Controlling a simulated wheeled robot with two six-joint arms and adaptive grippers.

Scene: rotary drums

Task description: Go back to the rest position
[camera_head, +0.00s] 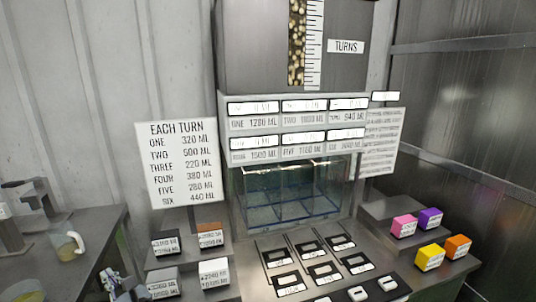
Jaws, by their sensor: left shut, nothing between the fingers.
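My left gripper (112,282) shows low in the head view, left of the grey labelled block (163,282). It is shut and holds nothing. It is small and partly cut by the bottom of the picture. My right gripper is not in view.
Black (165,243), brown (210,235) and white (214,273) labelled blocks sit on the left steps. Pink (404,226), purple (430,220), yellow (429,257) and orange (457,246) blocks sit on the right. A glass tank (290,195) stands behind dark labelled plates. A mug (67,245) stands on the left table.

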